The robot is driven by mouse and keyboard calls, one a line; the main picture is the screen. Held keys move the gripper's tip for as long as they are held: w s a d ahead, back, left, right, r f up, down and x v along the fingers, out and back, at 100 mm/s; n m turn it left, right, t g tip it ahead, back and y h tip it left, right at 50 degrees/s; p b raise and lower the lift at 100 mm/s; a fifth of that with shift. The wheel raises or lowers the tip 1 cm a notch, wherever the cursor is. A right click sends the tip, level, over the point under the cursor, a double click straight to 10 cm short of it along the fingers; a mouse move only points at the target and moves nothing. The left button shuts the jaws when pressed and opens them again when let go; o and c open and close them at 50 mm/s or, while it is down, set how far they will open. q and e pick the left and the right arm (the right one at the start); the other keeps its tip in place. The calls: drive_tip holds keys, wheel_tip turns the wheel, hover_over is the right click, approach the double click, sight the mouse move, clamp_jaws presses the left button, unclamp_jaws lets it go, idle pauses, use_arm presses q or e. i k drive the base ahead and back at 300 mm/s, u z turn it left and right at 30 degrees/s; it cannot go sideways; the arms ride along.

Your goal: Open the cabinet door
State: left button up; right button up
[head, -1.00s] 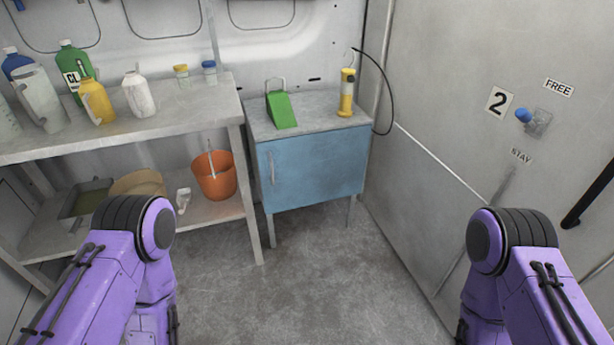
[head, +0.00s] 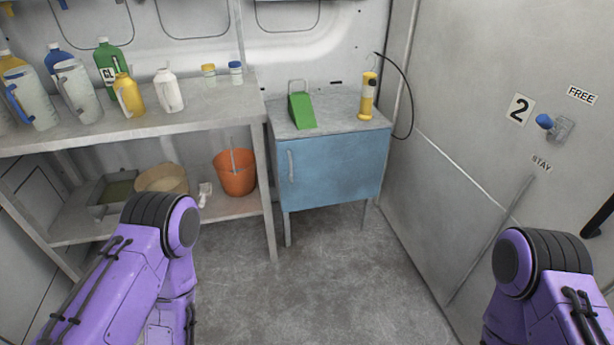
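The cabinet (head: 338,165) is a grey metal unit on legs with a blue front door. It stands against the back wall, right of the shelf bench. The door looks shut. Its vertical handle (head: 291,165) is at the door's left edge. My two purple arms come in from the lower left and lower right, well short of the cabinet. Neither gripper shows in the head view; only the arm links do.
A green wedge (head: 301,110) and a yellow lamp (head: 367,97) stand on the cabinet top. The bench (head: 205,115) at left holds jugs and bottles, with an orange bucket (head: 236,178) below. A wall lever (head: 557,126) is at right. The floor (head: 330,270) before the cabinet is clear.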

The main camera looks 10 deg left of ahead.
sight(321, 171)
drive_tip(key=u, duration=0.4)
drive_tip(key=k, duration=0.15)
drive_tip(key=z, duration=0.85)
drive_tip(key=i, duration=1.1)
drive_tip(key=u, duration=0.1)
